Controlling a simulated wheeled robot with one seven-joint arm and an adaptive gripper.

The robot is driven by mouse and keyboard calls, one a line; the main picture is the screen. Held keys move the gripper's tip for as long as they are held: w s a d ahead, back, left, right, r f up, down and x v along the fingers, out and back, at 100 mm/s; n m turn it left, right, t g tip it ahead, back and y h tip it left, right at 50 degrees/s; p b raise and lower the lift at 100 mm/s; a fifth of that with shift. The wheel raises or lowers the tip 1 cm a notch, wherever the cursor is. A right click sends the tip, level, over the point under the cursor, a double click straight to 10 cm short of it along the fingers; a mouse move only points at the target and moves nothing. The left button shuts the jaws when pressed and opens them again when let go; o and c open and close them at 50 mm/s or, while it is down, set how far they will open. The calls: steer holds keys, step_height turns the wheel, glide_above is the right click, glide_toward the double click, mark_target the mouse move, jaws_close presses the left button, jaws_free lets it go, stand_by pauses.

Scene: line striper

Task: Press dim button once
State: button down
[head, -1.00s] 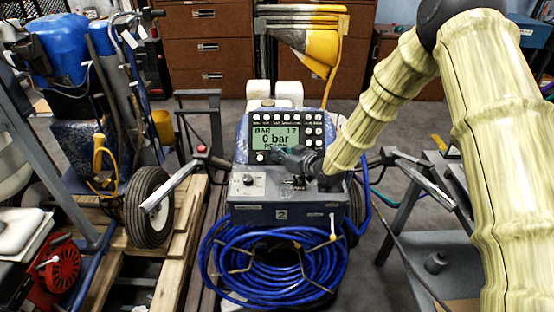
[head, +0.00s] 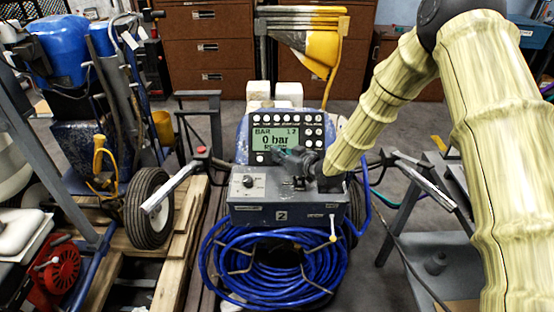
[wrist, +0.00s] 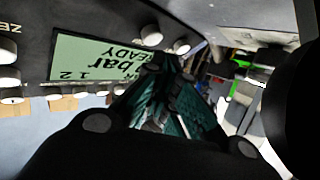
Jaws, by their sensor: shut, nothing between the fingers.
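In the wrist view the fingertips (wrist: 165,65) are close to the panel beside white buttons (wrist: 151,36). Contact cannot be told; the fingers hide part of the panel.
Handlebars stick out on both sides, and a wheel (head: 149,208) stands at left.

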steer(key=shift+w+f, duration=0.15)
steer(key=shift+w+f, duration=0.1)
steer(key=shift+w, duration=0.05)
stand_by(0.4)
steer(key=shift+w+f+b, duration=0.3)
steer(key=shift+f+b, duration=0.05)
steer(key=shift+b, duration=0.05)
stand_by(0.9)
steer(key=shift+s+r, duration=0.1)
steer(key=shift+r, duration=0.05)
steer(key=shift+s+r+p, duration=0.4)
steer(key=shift+s+r, duration=0.1)
steer(key=shift+r, duration=0.1)
stand_by(0.4)
steer(key=s+r+p, duration=0.2)
steer(key=s+r, duration=0.1)
steer(key=shift+s+r, duration=0.15)
steer(key=shift+s, duration=0.15)
steer(key=shift+a, duration=0.1)
stand_by(0.8)
